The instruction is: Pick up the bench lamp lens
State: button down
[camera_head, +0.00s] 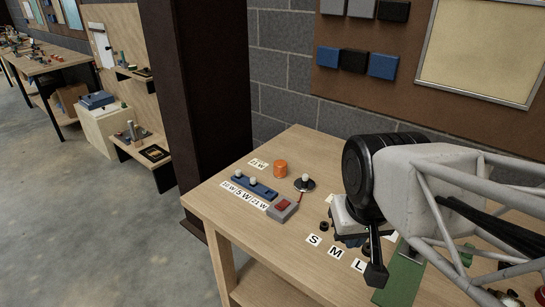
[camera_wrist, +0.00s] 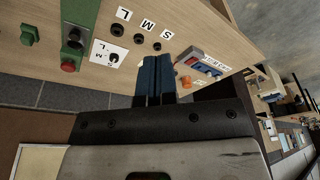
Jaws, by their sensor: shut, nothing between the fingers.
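An orange cylinder (camera_head: 280,169), which looks like the lamp lens, stands upright on the wooden bench near its back left.
A blue holder with white bulbs (camera_head: 254,187) and a grey box with a red top (camera_head: 283,208) sit left of my gripper. Cards S, M, L (camera_head: 335,252) lie in front, with black rings (camera_wrist: 140,37). A dark post (camera_head: 210,90) rises beside the bench's left end.

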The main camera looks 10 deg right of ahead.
jog(key=shift+c, duration=1.3)
grip_release()
jog(key=w+f+n+h, duration=0.2)
jog(key=w+n+h, duration=0.15)
jog(key=w, duration=0.55)
jog(key=w+d+f+n+h, duration=0.1)
jog(key=w+f+n+h, duration=0.1)
jog(key=w+n, duration=0.45)
jog(key=w+f+n+h, duration=0.2)
jog(key=w+n+h, duration=0.1)
jog(key=w, duration=0.8)
jog(key=w+a+f+n+t, duration=0.2)
jog(key=w+a+f+n, duration=0.2)
jog(key=w, duration=0.3)
jog(key=w+a+f+n+t, duration=0.2)
jog(key=w+a+f+n, duration=0.3)
jog(key=w, duration=0.2)
jog(key=w+a+f+n+t, duration=0.3)
jog(key=w+a+f+n, duration=0.1)
jog(key=w, duration=0.3)
jog(key=shift+a+f+n+h, duration=0.25)
jog(key=shift+f+n+h, duration=0.1)
jog(key=shift+f+n, duration=0.45)
jog(key=shift+f, duration=0.1)
